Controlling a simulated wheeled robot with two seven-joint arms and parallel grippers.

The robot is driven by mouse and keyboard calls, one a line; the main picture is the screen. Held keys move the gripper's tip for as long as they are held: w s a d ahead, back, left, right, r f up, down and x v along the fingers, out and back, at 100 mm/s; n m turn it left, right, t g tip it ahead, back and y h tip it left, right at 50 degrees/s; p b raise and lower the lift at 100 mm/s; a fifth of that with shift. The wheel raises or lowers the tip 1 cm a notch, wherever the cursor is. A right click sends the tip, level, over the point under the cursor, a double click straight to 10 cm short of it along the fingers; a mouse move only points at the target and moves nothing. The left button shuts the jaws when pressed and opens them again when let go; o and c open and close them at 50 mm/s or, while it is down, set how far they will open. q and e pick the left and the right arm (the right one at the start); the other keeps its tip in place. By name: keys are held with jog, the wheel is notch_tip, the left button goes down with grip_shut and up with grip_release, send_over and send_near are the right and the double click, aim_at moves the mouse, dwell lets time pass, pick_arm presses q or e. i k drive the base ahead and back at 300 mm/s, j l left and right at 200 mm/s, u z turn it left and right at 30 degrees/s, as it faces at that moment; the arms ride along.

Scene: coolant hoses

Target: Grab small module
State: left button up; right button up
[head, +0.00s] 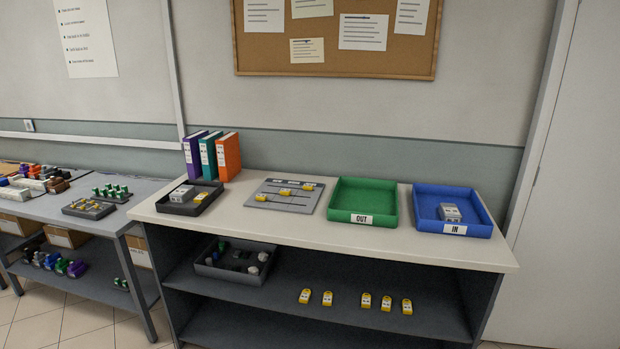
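Several things could be the small module, and the frame does not settle which. A grey module (449,212) lies in the blue tray (481,229) labelled IN. Another grey block (183,193) and a small yellow-and-white piece (200,198) lie in the black tray (207,207) at the counter's left end. Neither of my grippers is in view.
The green tray (386,186) labelled OUT looks empty. Purple, teal and orange binders (229,156) stand at the back left. A dark bin (236,276) of parts is on the shelf (400,325). A grey side table (52,213) with parts stands left. The counter's front strip (300,232) is clear.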

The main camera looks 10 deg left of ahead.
aim_at(181, 195)
jog(key=i+j+u, duration=0.15)
jog(key=i+u, duration=0.55)
jog(key=i, duration=0.2)
jog(key=i+l+u, duration=0.15)
jog(key=i+u, duration=0.2)
jog(key=i, duration=0.1)
